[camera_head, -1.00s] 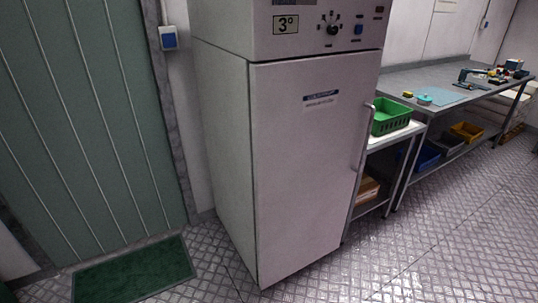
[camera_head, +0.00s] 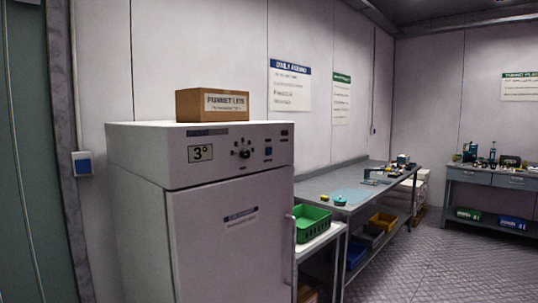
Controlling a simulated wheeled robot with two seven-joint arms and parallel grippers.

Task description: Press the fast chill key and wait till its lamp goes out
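A white upright chiller cabinet (camera_head: 230,245) stands at the left centre with its door shut. A small dark rectangle (camera_head: 285,133) sits near the panel's upper right corner. The panel lettering is too small to read, so I cannot tell whether the blue key is the fast chill key. No lit lamp can be made out. Neither of my grippers is in view.
A cardboard box (camera_head: 212,105) lies on the chiller. A blue-and-white wall switch (camera_head: 83,164) is left of it. To the right are a green crate (camera_head: 312,222) on a low stand and a long workbench (camera_head: 345,188). The floor (camera_head: 440,260) at the right is open.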

